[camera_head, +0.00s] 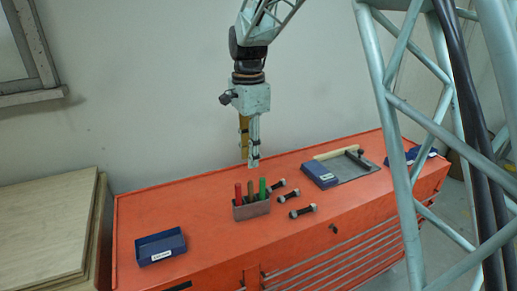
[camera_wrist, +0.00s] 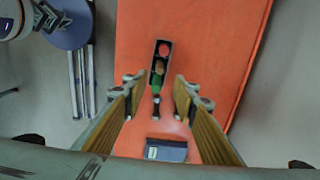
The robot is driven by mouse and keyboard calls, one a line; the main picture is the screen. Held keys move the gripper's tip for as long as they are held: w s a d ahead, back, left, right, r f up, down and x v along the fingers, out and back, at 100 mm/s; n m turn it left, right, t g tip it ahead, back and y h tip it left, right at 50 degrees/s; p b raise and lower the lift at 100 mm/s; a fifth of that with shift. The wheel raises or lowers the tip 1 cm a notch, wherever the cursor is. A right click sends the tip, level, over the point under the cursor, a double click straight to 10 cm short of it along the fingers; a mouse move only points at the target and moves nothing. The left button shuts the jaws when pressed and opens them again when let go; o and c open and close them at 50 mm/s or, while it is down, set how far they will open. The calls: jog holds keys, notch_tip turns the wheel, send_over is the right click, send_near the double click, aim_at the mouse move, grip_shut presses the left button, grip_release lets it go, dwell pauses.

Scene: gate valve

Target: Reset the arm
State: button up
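My gripper (camera_head: 249,164) hangs pointing down above the orange cabinet (camera_head: 205,205), behind and above the grey holder. In the wrist view my gripper (camera_wrist: 159,105) has its two fingers well apart, with nothing between them. The grey holder (camera_head: 252,211) stands upright on the cabinet with a red, a brown and a green handle in it. The holder also shows in the wrist view (camera_wrist: 162,47), below and beyond the fingers. No gate valve can be made out in either view.
A blue bin (camera_head: 161,247) sits on the cabinet's left. Several dark bolts (camera_head: 302,211) lie right of the holder. A grey tray (camera_head: 352,166) with a blue box (camera_head: 320,175) lies farther right. Wooden boards (camera_head: 45,232) stand left of the cabinet.

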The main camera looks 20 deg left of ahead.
jog(key=s+d+r+n+y+p, duration=0.1)
jog(key=s+d+r+n+p, duration=0.2)
jog(key=s+d+r+n, duration=0.45)
jog(key=s+d+r+n+p, duration=0.2)
jog(key=s+d+r+p, duration=0.15)
jog(key=d+r, duration=0.8)
jog(key=s+d+f+t+b, duration=0.25)
jog(key=s+d+b, duration=0.45)
jog(key=s+d, duration=0.75)
jog(key=s+d+f+b, duration=0.3)
jog(key=s+d+f, duration=0.1)
jog(key=s, duration=0.4)
jog(key=s+d+f+t+h+b, duration=0.1)
jog(key=s+d+f+b, duration=0.1)
jog(key=s+d+f, duration=0.3)
jog(key=s+f, duration=0.1)
jog(key=s, duration=0.3)
jog(key=shift+d+f+b, duration=0.15)
jog(key=shift+b, duration=0.25)
